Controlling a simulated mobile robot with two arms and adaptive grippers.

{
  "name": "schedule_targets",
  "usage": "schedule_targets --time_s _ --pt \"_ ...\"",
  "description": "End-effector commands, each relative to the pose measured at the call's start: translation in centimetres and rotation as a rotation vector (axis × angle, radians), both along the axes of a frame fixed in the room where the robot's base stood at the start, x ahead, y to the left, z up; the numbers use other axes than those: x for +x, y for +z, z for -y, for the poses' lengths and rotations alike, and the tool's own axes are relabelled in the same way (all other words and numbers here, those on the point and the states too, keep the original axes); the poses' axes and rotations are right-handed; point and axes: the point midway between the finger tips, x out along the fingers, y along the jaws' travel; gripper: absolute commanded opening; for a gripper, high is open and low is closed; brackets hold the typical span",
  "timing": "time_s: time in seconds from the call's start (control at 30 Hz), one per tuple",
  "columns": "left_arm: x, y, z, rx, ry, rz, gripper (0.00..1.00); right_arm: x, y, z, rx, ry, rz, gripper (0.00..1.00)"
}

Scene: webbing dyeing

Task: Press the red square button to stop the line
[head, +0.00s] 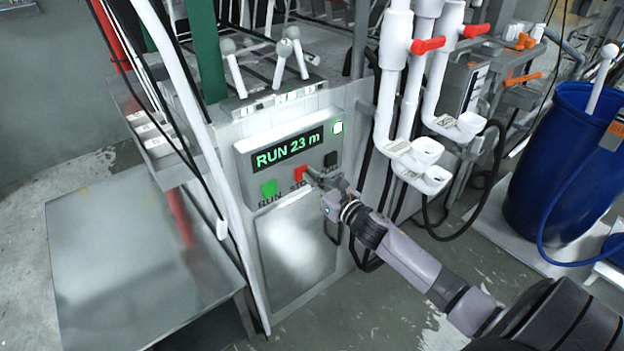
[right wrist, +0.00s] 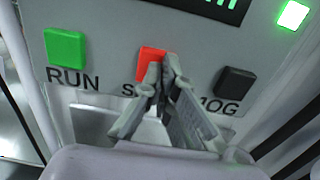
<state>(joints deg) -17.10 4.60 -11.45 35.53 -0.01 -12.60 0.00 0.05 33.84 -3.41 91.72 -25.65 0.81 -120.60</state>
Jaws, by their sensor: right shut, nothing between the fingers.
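The red square button (head: 300,173) is on the grey control panel (head: 246,165), above a label that starts with "STO" and is partly covered. It also shows in the right wrist view (right wrist: 150,58), its right part hidden behind my fingertips. My right gripper (head: 312,174) is shut and empty, its fingertips (right wrist: 162,65) in front of the red button's right side. I cannot tell whether the tips touch it. The panel's display (head: 288,148) reads "RUN 23 m". My left gripper is not in view.
A green RUN button (head: 269,188) is left of the red one and a black JOG button (head: 331,159) is right of it. White pipes with red valve handles (head: 428,45) stand to the right of the panel. A blue barrel (head: 565,165) is at far right.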

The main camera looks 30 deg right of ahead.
Motion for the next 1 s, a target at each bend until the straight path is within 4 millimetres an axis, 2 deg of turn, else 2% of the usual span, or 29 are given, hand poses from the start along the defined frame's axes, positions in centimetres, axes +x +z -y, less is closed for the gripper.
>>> schedule_targets --time_s 0.13,0.33,0.67,0.83,1.0 --pt "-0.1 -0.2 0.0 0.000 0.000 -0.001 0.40 0.3 0.0 0.0 0.000 0.000 0.001 0.00" --pt "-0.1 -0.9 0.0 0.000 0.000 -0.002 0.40 2.0 0.0 -0.1 -0.002 -0.001 0.002 0.00" --pt "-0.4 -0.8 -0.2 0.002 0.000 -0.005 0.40 2.1 0.4 0.0 0.001 -0.003 0.007 0.00" --pt "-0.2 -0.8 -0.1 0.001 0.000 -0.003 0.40 0.8 0.4 0.1 0.001 -0.003 0.008 0.00" --pt "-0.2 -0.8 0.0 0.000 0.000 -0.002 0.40 -1.9 0.1 0.2 0.001 -0.002 0.003 0.00"
